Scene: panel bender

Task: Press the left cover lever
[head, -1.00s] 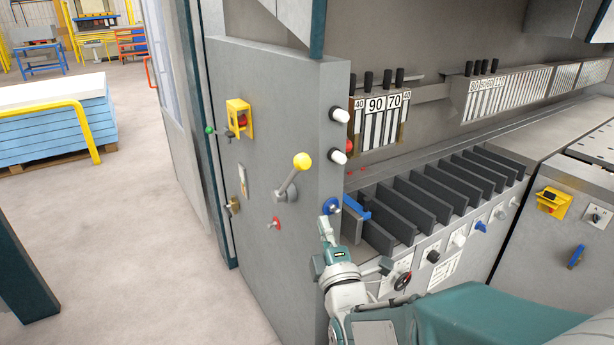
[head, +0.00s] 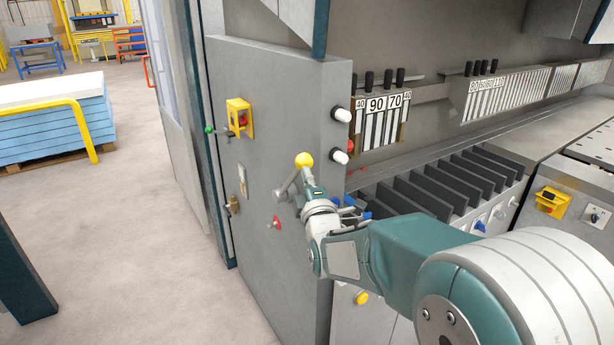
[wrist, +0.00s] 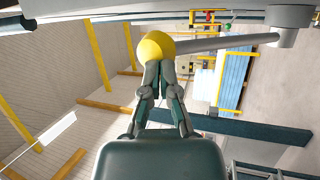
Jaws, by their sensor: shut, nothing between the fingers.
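The lever on the machine's left side panel has a yellow ball knob (head: 304,159) and a grey arm slanting down to its pivot. My gripper (head: 307,172) is just below the ball in the head view and covers part of the lever arm. In the wrist view the yellow ball (wrist: 156,46) sits right at the tips of my shut fingers (wrist: 160,66), with the grey lever arm (wrist: 225,43) running right to its pivot. The fingers hold nothing. I cannot tell whether the tips touch the ball.
The grey panel also carries a yellow switch box (head: 239,118), white knobs (head: 341,115) and a red knob (head: 276,223). My arm hides part of the slotted rack (head: 440,185) on the right. Open floor (head: 150,220) lies left of the machine.

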